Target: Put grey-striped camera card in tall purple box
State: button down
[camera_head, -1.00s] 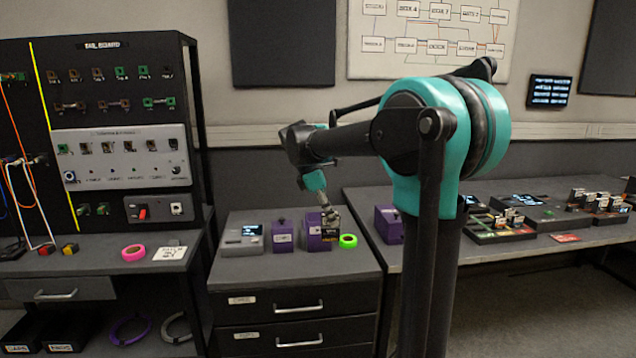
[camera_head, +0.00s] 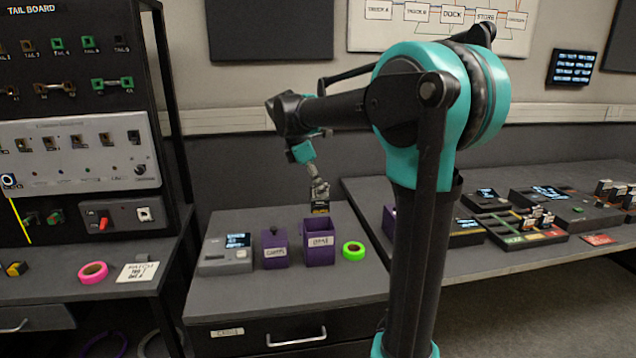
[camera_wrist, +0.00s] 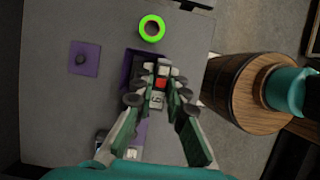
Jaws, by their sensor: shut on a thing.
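My gripper (camera_head: 320,190) is shut on a small dark card (camera_head: 320,207) with yellowish marks, held just above and behind the tall purple box (camera_head: 319,252). In the wrist view my gripper (camera_wrist: 160,90) has the card (camera_wrist: 160,84) between its fingers; a red patch and pale grey parts show. The tall purple box is open at the top and carries a white label. In the wrist view its dark opening lies under the fingers, which hide part of it. I cannot make out the card's grey stripes clearly.
A smaller lidded purple box (camera_head: 275,250) stands left of the tall one, then a grey device with a screen (camera_head: 226,254). A green tape ring (camera_head: 353,251) lies close on the right. A side table holds electronics (camera_head: 510,230). The bench front is clear.

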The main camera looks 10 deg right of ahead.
aim_at(318, 212)
jog(key=shift+f, duration=2.3)
jog(key=shift+f, duration=0.85)
jog(key=shift+f, duration=0.35)
jog(key=shift+f, duration=0.95)
jog(key=shift+f, duration=0.35)
jog(key=shift+f, duration=0.5)
jog(key=c, duration=1.5)
grip_release()
jog(key=shift+o, duration=0.2)
